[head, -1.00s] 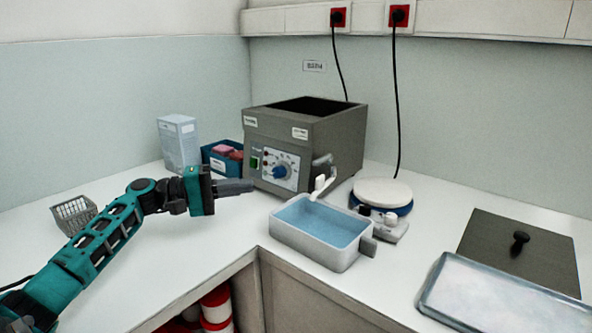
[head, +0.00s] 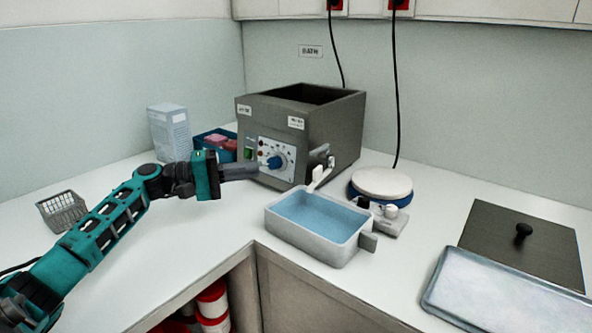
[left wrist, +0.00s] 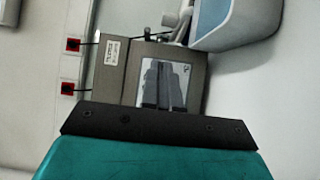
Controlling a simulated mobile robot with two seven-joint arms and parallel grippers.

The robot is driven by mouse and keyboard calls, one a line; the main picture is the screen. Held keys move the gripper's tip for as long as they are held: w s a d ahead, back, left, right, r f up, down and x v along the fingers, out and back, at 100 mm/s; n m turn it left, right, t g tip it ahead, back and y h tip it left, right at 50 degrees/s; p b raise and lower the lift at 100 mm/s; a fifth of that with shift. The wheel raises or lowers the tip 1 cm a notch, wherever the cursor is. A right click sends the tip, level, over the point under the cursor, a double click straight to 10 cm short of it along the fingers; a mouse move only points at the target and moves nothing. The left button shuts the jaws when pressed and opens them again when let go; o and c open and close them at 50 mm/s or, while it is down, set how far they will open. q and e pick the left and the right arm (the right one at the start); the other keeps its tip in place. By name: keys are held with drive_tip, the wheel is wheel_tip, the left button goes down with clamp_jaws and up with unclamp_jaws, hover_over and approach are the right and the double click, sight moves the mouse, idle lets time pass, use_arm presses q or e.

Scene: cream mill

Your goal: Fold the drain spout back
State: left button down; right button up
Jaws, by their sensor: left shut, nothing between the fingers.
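The drain spout (head: 319,178) is a pale bent piece at the lower right front corner of the grey bath (head: 337,128). It sticks out forward over the back edge of a grey-white tub of blue liquid (head: 288,232). My left gripper (head: 257,170) is shut and empty, in front of the bath's control panel and left of the spout, apart from it. In the left wrist view the shut fingers (left wrist: 165,88) show before the panel, and the tub's corner (left wrist: 235,35) is at the top right. My right gripper is not in view.
A white round-topped device (head: 381,183) stands right of the tub. A dark lid with a knob (head: 500,235) and a frosty tray (head: 505,295) lie at the right. A pale carton (head: 170,133), blue bin (head: 211,151) and wire basket (head: 62,211) are at the left.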

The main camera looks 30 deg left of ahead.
sight(318, 166)
use_arm(q)
drive_tip(key=x, duration=0.8)
drive_tip(key=shift+r+p, duration=0.15)
drive_tip(key=shift+p, duration=0.25)
drive_tip(key=d, duration=0.2)
drive_tip(key=shift+s+d+p, duration=0.1)
drive_tip(key=shift+d+p, duration=0.2)
drive_tip(key=shift+d, duration=0.55)
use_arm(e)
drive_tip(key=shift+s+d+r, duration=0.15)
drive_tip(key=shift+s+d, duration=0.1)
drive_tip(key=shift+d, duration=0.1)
use_arm(q)
drive_tip(key=shift+d, duration=0.1)
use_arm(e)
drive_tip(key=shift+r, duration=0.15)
